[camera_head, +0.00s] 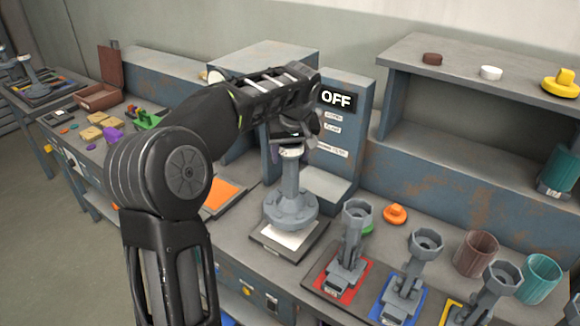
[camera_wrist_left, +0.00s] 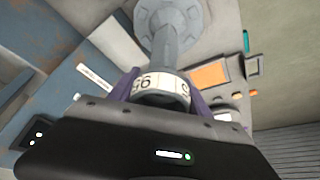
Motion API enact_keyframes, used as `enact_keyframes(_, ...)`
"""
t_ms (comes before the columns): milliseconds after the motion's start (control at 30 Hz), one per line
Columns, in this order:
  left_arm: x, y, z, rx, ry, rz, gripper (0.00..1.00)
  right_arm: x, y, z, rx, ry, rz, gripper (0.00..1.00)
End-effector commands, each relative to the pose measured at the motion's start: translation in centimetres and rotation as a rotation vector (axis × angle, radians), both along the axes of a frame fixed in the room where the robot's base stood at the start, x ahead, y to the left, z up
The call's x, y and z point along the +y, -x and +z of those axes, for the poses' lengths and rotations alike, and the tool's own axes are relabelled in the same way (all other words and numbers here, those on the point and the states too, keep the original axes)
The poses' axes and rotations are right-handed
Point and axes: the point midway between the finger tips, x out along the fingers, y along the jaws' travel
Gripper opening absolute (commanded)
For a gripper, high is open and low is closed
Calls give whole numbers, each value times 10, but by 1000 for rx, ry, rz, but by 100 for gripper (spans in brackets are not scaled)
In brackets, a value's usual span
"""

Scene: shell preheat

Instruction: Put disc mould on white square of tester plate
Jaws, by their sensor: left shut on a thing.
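The grey disc mould (camera_head: 291,205) has a wide round flange at the bottom and a tall stem. It stands upright over the white square (camera_head: 286,238) of the dark tester plate (camera_head: 262,243); I cannot tell whether it touches. My left gripper (camera_head: 292,146) is shut on the top of the stem. In the left wrist view, the purple fingers of the left gripper (camera_wrist_left: 163,92) clasp the stem at a white numbered band, and the disc mould (camera_wrist_left: 168,25) extends away from them. My right gripper is not in view.
Grey holders stand on red (camera_head: 347,290), blue (camera_head: 388,308) and yellow pads at the front right. An orange knobbed piece (camera_head: 395,214) and brown (camera_head: 476,254) and teal cups (camera_head: 541,279) stand behind. A machine reading OFF (camera_head: 336,98) rises behind the mould. An orange pad (camera_head: 222,195) lies left.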

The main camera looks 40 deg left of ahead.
Motion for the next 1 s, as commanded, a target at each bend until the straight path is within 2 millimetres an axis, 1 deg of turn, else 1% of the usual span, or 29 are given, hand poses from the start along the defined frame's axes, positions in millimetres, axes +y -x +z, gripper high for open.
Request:
enact_keyframes(133, 0, 0, 2, -3, -1, -1, 0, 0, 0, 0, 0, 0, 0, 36)
enact_keyframes(233, 0, 0, -1, -2, -1, 0, 0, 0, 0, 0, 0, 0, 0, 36)
enact_keyframes(533, 0, 0, -34, -1, 0, -1, 0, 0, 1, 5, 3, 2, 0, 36)
enact_keyframes(800, 0, 0, -36, -2, 0, -2, 0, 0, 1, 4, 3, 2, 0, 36)
enact_keyframes(933, 0, 0, -40, -2, 0, -2, 0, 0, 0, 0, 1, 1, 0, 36)
enact_keyframes(967, 0, 0, -40, 0, 0, -1, 58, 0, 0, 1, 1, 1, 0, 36)
enact_keyframes(1000, 0, 0, -40, 0, 0, -1, 61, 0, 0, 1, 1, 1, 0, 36)
